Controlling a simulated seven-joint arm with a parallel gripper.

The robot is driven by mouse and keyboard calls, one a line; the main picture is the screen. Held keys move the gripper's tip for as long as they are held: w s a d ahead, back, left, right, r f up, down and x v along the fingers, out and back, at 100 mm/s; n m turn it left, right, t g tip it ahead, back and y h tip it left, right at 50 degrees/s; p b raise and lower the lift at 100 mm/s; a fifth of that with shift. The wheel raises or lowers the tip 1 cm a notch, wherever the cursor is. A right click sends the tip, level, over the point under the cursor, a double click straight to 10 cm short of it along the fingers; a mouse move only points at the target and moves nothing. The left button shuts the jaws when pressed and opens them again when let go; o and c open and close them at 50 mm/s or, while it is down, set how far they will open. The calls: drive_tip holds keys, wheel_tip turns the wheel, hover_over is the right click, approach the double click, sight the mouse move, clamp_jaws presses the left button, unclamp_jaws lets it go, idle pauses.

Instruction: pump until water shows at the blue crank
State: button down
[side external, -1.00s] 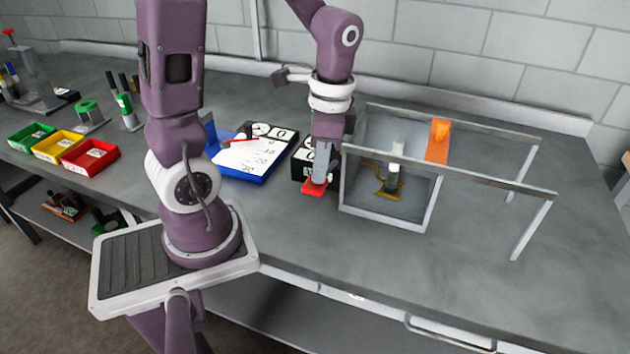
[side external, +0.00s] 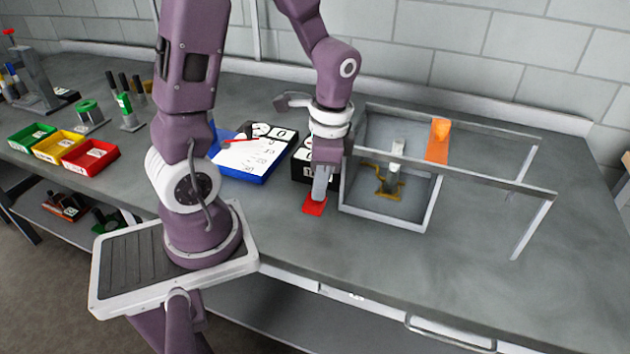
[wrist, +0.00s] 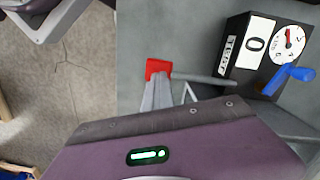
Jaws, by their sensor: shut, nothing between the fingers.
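My gripper (side external: 317,194) is shut and empty, pointing down with its fingertips at the red pad (side external: 313,207). In the wrist view my fingertips (wrist: 158,82) meet the red pad (wrist: 158,67), and a grey rod runs from near it to a black box (wrist: 240,62). The box's face has a TEST label, a window reading 0 and a round dial (wrist: 289,43) with a red needle. The blue crank (wrist: 290,78) sticks out from the box's side. I see no water at the crank. In the side view my arm partly hides the black box (side external: 299,170).
A metal-framed clear enclosure (side external: 432,205) stands right of my gripper, with an orange piece (side external: 438,140) at its far side. A blue-edged board with paper (side external: 243,155) lies to the left. Green, yellow and red bins (side external: 90,158) stand farther left. The bench front is clear.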

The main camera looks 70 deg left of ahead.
drive_tip(key=w, duration=0.1)
drive_tip(key=w+d+r, duration=0.1)
drive_tip(key=w, duration=0.1)
drive_tip(key=shift+d, duration=0.1)
wheel_tip(320, 180, up, 7)
drive_tip(key=shift+w+d, duration=0.15)
drive_tip(key=shift+w, duration=0.15)
idle(0.8)
